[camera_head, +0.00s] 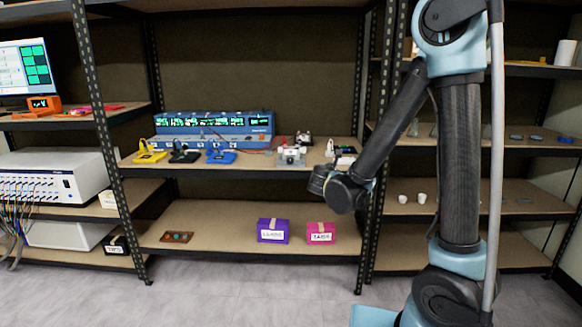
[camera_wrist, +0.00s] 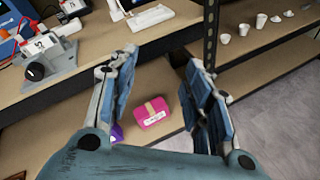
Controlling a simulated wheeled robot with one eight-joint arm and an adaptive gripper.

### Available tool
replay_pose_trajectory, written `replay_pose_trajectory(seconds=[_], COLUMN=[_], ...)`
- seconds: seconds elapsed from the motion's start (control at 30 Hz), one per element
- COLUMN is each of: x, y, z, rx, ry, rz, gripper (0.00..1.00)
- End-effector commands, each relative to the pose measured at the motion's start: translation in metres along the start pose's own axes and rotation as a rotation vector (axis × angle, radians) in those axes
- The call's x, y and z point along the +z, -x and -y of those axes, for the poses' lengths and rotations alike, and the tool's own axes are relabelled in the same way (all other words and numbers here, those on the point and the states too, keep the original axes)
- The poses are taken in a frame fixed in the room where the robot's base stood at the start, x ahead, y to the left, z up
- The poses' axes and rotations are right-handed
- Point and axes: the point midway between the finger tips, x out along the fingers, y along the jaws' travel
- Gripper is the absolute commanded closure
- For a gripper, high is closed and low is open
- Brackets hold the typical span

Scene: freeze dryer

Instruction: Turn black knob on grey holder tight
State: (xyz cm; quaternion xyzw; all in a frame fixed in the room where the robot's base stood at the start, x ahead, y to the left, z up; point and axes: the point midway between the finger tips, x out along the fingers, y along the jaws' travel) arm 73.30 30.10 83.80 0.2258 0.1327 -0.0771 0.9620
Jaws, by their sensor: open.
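The grey holder (camera_wrist: 58,57) stands on the shelf at the upper left in the wrist view, with the black knob (camera_wrist: 35,71) on its front face. In the head view the grey holder (camera_head: 291,156) sits near the front edge of the middle shelf, and its knob is too small to make out clearly. My gripper (camera_wrist: 185,62) is open and empty, in front of the shelf edge and to the right of the holder, apart from it. In the head view my gripper is hidden or not distinct at the end of my arm.
A blue instrument (camera_head: 215,127) stands behind yellow (camera_head: 149,152), black (camera_head: 184,152) and blue (camera_head: 220,155) devices. Purple (camera_head: 273,230) and pink (camera_head: 321,233) boxes sit on the lower shelf (camera_head: 215,245). A perforated shelf post (camera_wrist: 211,30) rises right of my gripper. White cups (camera_wrist: 262,20) stand beyond it.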

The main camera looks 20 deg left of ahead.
Motion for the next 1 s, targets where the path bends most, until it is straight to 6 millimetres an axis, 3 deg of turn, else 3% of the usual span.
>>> replay_pose_trajectory(seconds=[0.03, 0.2, 0.4, 0.67, 0.87, 1.0], x=[-0.014, -0.054, -0.094, -0.115, -0.113, -0.110], y=[0.004, 0.024, 0.053, 0.069, 0.051, 0.029], z=[-0.019, -0.074, -0.117, -0.137, -0.144, -0.154], rx=[0.047, 0.190, 0.316, 0.376, 0.375, 0.374], ry=[0.064, 0.292, 0.493, 0.595, 0.598, 0.597], rz=[0.014, 0.089, 0.180, 0.235, 0.237, 0.236], gripper=[0.55, 0.55, 0.55, 0.55, 0.55, 0.55])
